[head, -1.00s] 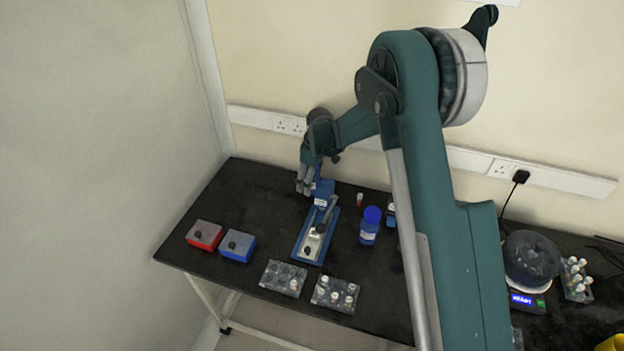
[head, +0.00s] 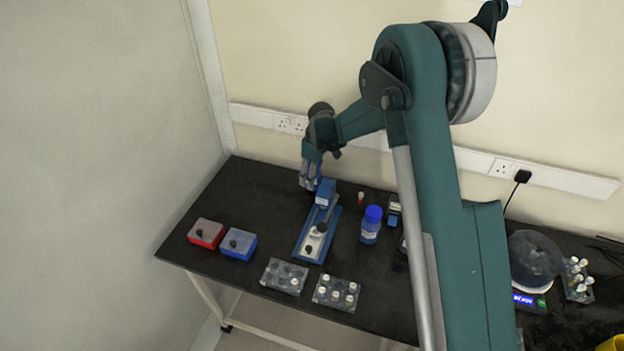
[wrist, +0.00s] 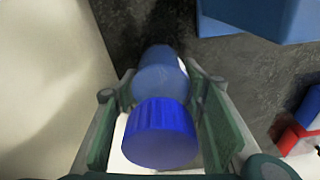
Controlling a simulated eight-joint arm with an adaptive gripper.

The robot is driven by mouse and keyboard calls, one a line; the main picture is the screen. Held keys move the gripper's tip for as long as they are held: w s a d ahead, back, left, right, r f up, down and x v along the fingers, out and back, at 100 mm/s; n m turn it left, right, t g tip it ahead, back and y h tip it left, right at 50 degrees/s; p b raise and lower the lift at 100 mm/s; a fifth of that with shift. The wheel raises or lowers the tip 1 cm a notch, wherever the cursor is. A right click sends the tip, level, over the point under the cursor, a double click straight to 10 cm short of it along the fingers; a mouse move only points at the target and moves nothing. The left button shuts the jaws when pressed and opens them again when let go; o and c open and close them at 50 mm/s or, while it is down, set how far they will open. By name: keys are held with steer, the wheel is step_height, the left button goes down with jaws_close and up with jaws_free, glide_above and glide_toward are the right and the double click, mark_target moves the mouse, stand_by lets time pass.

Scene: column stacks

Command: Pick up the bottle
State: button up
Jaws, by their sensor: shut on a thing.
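A blue bottle with a ribbed blue cap (wrist: 160,133) lies between the fingers of my gripper (wrist: 162,115) in the wrist view. My gripper is shut on it, with green finger pads along both sides. In the head view my gripper (head: 309,177) is over the back of the black table, behind the blue device, and only a little blue of the held bottle shows. I cannot tell whether its base touches the table. A second blue bottle (head: 371,226) stands right of the device.
A blue and silver device (head: 315,238) is just in front of my gripper. A red box (head: 206,234) and a blue box (head: 238,245) stand at left. Two vial racks, one here (head: 283,276), are near the front edge. The back-left tabletop is clear.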

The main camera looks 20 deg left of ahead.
step_height(320, 180, up, 8)
steer(key=shift+r, duration=0.2)
steer(key=shift+r, duration=0.1)
stand_by(1.0)
